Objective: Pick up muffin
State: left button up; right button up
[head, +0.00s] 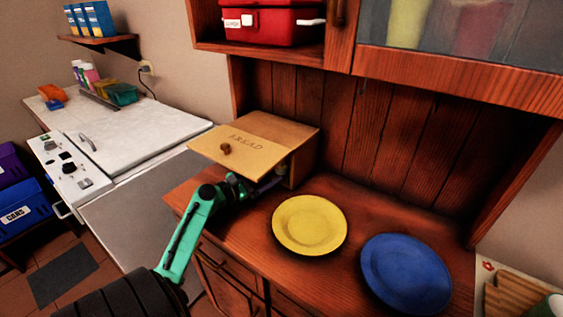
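No muffin can be made out in the head view. A light wooden bread box (303,163) stands on the dark wood counter, with its lid (245,140), marked BREAD and with a round knob, swung up to about level. My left arm, green and black, comes in from below, and my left gripper (268,183) is at the box's open front, under the lid. Its fingertips are small, dark and partly hidden, so I cannot tell whether they are open or hold anything. The box's inside is mostly hidden. My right gripper is out of view.
A yellow plate (310,224) and a blue plate (406,273) lie on the counter (345,266) to the right of the box. A cupboard with a red lunch box (270,22) hangs above. A white washer (130,130) stands at left.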

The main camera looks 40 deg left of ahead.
pick_arm(q)
jog(key=w, duration=0.5)
jog(key=shift+w+d+r+p, duration=0.15)
jog(key=shift+w+d+p, duration=0.05)
jog(key=shift+d+p, duration=0.2)
jog(key=shift+w, duration=0.4)
jog(key=shift+s, duration=0.1)
jog(key=c, duration=0.7)
